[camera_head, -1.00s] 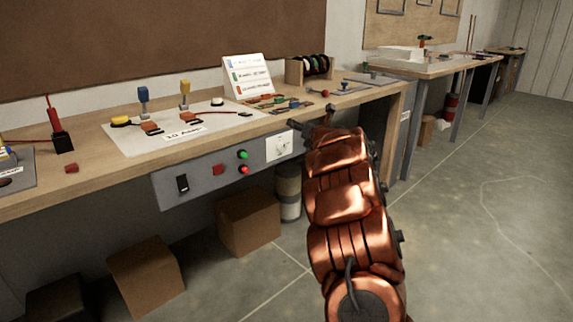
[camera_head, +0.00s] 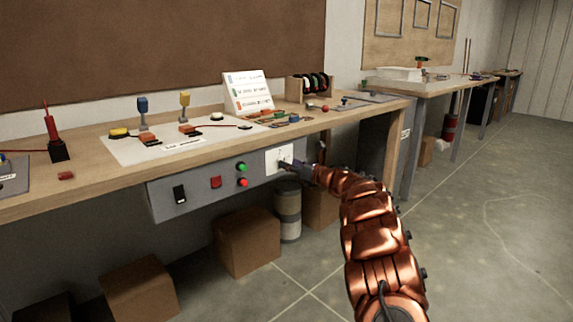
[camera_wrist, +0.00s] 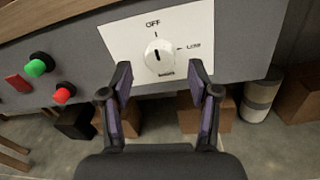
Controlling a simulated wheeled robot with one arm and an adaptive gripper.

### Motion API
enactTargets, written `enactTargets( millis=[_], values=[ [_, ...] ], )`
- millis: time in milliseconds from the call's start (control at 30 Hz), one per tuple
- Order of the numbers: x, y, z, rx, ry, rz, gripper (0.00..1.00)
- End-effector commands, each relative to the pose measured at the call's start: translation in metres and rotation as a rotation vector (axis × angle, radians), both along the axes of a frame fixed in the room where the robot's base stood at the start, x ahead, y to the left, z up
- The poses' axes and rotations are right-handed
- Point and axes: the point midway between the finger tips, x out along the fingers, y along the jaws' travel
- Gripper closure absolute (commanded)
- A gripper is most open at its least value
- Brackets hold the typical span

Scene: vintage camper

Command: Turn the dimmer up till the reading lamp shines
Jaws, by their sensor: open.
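The dimmer is a round white knob (camera_wrist: 159,57) on a white plate (camera_wrist: 118,38), marked OFF above and LOW at the right in the wrist view. Its dark pointer line appears to point up toward OFF. In the head view the plate (camera_head: 272,158) sits at the right end of the grey panel under the bench. My gripper (camera_wrist: 160,67) is open, its two fingertips either side of the knob in the picture; contact cannot be told. In the head view my gripper (camera_head: 289,163) is at the plate and partly covers it. I cannot identify a reading lamp.
The grey panel (camera_head: 205,195) also has a black switch (camera_head: 180,194), a red switch (camera_head: 216,182), a green button (camera_head: 242,167) and a red button (camera_head: 243,183). The wooden bench (camera_head: 45,190) overhangs it. Boxes (camera_head: 247,243) and a drum (camera_head: 288,212) stand below; floor at right is clear.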

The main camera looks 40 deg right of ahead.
Motion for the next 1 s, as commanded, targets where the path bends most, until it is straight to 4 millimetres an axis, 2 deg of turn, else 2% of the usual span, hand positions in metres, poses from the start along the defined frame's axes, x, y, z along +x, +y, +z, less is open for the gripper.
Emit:
enactTargets(
  millis=[300,700,1000],
  values=[
    [0.021,0.0,0.0,0.0,-0.001,0.0,0.39],
    [0.023,0.0,0.001,0.0,-0.001,-0.002,0.4],
    [0.023,0.0,0.0,0.001,-0.001,-0.002,0.71]
  ],
)
